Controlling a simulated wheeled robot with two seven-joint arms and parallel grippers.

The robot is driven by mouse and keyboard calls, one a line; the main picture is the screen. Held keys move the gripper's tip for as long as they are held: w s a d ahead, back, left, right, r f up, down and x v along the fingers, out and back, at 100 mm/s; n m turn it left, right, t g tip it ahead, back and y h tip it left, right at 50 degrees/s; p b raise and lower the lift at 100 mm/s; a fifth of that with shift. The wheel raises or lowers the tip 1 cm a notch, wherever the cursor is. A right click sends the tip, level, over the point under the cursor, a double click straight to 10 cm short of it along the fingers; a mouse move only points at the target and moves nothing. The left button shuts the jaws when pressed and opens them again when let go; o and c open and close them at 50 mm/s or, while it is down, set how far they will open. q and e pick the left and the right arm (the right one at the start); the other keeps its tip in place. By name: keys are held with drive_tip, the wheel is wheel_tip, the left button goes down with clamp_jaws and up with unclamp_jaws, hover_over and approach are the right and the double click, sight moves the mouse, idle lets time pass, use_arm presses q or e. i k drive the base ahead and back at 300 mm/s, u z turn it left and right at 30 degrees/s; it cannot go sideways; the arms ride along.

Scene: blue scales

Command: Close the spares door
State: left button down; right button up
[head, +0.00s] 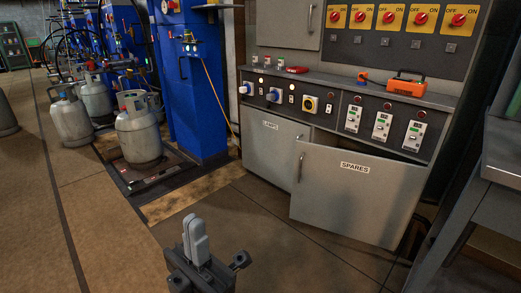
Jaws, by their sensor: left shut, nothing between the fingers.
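The spares door (345,200) is a grey metal panel low on the cabinet, with a white "SPARES" label and a bar handle (299,168) near its left edge. It stands ajar, its left side swung out from the cabinet, with a dark gap along its top right. My left gripper (195,222) is at the bottom centre of the head view, fingers together and empty, apart from the door and to the left of it. My right gripper is out of the picture.
The lamps door (268,139) sits left of the spares door, partly covered by it. The control panel (330,108) with switches and an orange device (405,86) is above. Gas cylinders (139,132) stand left on a scale. A grey metal bench (480,190) stands at right. Floor before the door is clear.

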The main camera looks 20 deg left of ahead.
sight(370, 200)
drive_tip(key=u, duration=0.1)
drive_tip(key=i, duration=1.3)
drive_tip(key=z, duration=0.2)
